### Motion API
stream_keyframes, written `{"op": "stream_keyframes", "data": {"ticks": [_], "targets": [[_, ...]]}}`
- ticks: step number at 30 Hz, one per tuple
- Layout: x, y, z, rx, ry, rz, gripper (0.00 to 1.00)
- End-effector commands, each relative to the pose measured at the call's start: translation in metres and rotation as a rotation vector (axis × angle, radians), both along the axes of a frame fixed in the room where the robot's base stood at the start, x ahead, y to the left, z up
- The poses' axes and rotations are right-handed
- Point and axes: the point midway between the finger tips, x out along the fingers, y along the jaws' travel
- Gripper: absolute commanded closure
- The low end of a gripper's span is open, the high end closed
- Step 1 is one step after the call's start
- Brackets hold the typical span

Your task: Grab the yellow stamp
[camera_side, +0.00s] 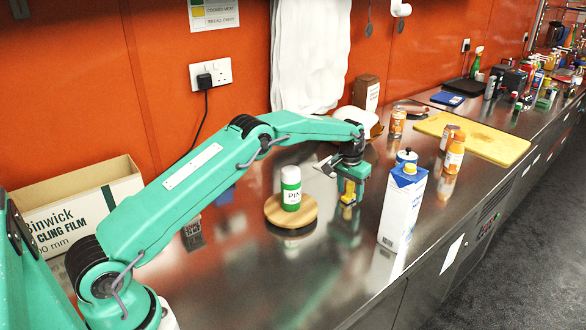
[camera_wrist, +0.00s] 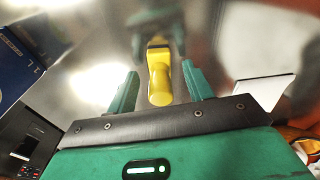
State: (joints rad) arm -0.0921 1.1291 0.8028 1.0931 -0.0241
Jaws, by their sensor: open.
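The yellow stamp (camera_wrist: 160,78) stands on the steel counter. In the wrist view it lies between the two green fingers of my gripper (camera_wrist: 155,88), with a gap on each side. In the side view the yellow stamp (camera_side: 348,198) shows at the lower end of my gripper (camera_side: 349,190), partly hidden by the fingers. My gripper is open and points down at the counter. I cannot tell from the frames whether a finger touches the stamp.
A green and white bottle (camera_side: 291,188) stands on a round wooden board (camera_side: 272,212) to the left. A white and blue carton (camera_side: 403,208) stands close on the right. A yellow cutting board (camera_side: 490,143) and orange cans (camera_side: 453,155) are farther back. The front counter is clear.

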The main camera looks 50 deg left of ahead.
Motion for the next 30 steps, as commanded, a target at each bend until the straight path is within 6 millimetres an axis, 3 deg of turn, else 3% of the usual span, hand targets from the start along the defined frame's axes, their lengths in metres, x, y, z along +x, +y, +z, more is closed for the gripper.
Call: {"op": "stream_keyframes", "data": {"ticks": [8,16,30], "targets": [[-0.0001,0.0001,0.0005,0.0,0.0,0.0,0.49],[-0.0001,0.0001,0.0006,0.0,0.0,0.0,0.97],[0.0004,0.0001,0.0099,0.0,-0.002,0.0,0.97]]}}
